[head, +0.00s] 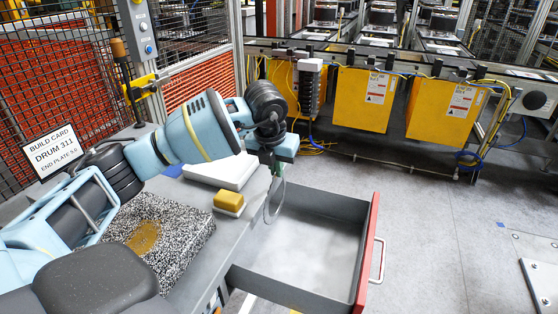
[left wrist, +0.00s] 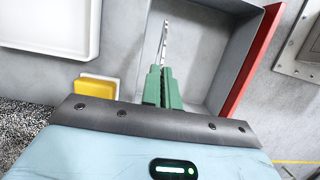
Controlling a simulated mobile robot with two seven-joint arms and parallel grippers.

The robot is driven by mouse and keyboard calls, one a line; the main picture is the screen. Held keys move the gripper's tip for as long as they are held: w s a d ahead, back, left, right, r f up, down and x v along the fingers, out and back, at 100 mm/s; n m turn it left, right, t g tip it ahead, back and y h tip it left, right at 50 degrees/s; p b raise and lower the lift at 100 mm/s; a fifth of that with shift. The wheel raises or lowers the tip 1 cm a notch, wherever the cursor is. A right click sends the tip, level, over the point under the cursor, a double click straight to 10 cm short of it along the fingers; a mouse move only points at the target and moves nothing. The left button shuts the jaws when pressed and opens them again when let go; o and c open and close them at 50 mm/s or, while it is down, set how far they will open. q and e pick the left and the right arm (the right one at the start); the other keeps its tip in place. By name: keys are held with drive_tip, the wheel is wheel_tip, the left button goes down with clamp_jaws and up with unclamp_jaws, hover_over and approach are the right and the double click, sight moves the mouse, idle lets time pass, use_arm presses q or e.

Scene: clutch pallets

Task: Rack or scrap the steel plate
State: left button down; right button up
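In the head view the plate (head: 273,205) hangs below the fingers as a thin, curved grey outline. The drawer is grey inside with a red front, and its visible floor looks empty. A card (head: 50,151) on the bench reads "BUILD CARD DRUM 311 END PLATE 5.0". My right gripper is not in view.
A speckled block (head: 190,226) with a brown patch lies on the bench. A yellow-and-white block (head: 229,202) and a white tray (head: 222,174) are close to the gripper. Mesh fencing (head: 60,60) stands behind. The floor (head: 430,240) right of the drawer is mostly clear.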

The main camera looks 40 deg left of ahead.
use_arm(q)
drive_tip(key=c, duration=1.6)
unclamp_jaws()
drive_tip(key=shift+f, duration=0.15)
drive_tip(key=v, duration=0.8)
drive_tip(key=shift+f, duration=0.1)
